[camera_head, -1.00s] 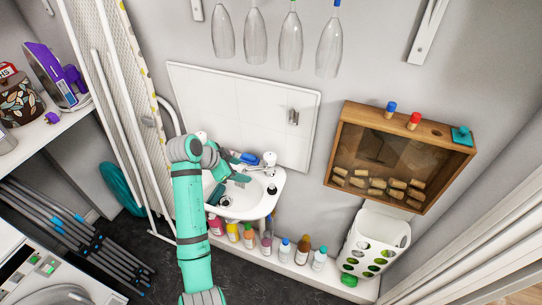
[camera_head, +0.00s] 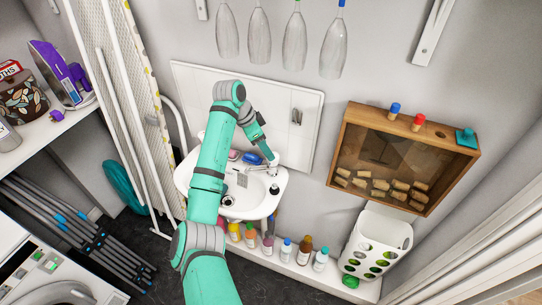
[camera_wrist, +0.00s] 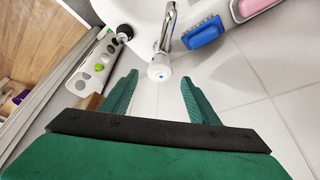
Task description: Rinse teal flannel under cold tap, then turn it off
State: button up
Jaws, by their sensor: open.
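The white basin (camera_head: 205,181) sits against the back wall. A chrome tap (camera_wrist: 168,28) with a white, blue-dotted end (camera_wrist: 160,68) stands at its right rear side. My gripper (camera_wrist: 160,77) is open and empty, its two fingers on either side of the tap's blue-dotted end, with a gap on each side. In the head view my gripper (camera_head: 269,156) points down over the tap, partly covering it. A small grey shape (camera_head: 242,181) lies in the basin; I cannot tell whether it is the flannel. No teal flannel is clearly visible, and I cannot tell whether water runs.
A blue brush (camera_wrist: 203,32) and a pink bar (camera_wrist: 250,7) lie behind the basin. A white panel (camera_head: 290,103) stands behind the tap. Several bottles (camera_head: 303,250) line a low ledge. A wooden box (camera_head: 430,150) hangs to the right, above a white holed basket (camera_head: 377,245).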

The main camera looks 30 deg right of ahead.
jog(key=shift+x, duration=3.1)
jog(key=c, duration=1)
